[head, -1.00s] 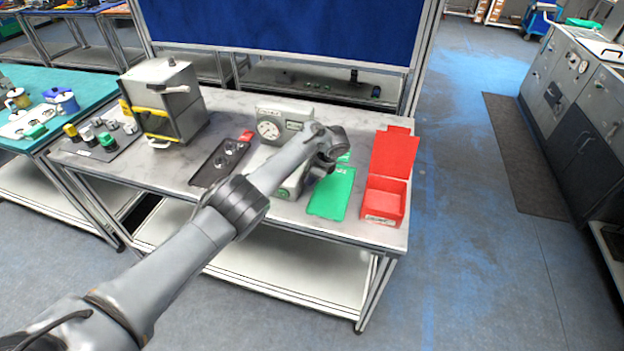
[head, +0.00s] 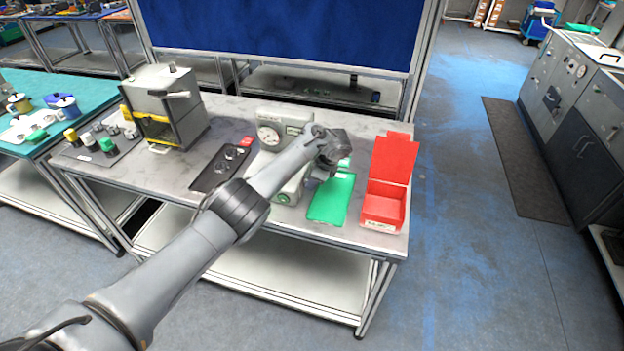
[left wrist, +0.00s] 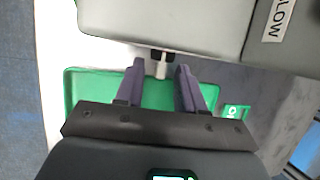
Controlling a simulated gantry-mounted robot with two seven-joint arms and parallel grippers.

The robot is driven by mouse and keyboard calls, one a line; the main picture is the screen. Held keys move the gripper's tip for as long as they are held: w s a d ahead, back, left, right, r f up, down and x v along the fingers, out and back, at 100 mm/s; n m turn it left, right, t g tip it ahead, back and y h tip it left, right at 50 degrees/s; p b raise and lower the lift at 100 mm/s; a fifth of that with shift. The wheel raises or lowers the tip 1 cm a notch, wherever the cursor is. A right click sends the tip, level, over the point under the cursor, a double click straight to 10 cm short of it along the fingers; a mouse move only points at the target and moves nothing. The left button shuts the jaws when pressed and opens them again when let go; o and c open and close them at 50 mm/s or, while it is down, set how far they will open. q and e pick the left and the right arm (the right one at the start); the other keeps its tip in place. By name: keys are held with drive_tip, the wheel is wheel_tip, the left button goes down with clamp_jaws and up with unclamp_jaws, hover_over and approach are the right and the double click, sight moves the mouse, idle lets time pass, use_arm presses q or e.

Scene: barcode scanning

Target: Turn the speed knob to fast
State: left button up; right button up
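The grey machine with a round dial (head: 268,136) stands in the middle of the bench, partly hidden behind my left arm. In the left wrist view, its grey body (left wrist: 150,18) fills the top, with a label reading "LOW" (left wrist: 279,18), its first part cut off. A small pale stem with a black base (left wrist: 161,62), possibly the speed knob, sticks out from the machine. My left gripper (left wrist: 160,68) is open, its dark purple fingers apart on either side of the stem. I cannot tell whether they touch it. The wrist mostly hides this gripper in the head view.
A green tray (head: 330,205) lies beside the machine, below my left gripper. A red open box (head: 383,205) stands right of it. A black plate with round parts (head: 213,178) and a grey cabinet (head: 172,105) are to the left.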

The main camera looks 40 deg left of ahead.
use_arm(q)
drive_tip(key=p+v, duration=0.2)
drive_tip(key=v, duration=0.7)
drive_tip(key=shift+r+p, duration=0.25)
drive_tip(key=shift+p, duration=0.15)
drive_tip(key=shift+d, duration=0.1)
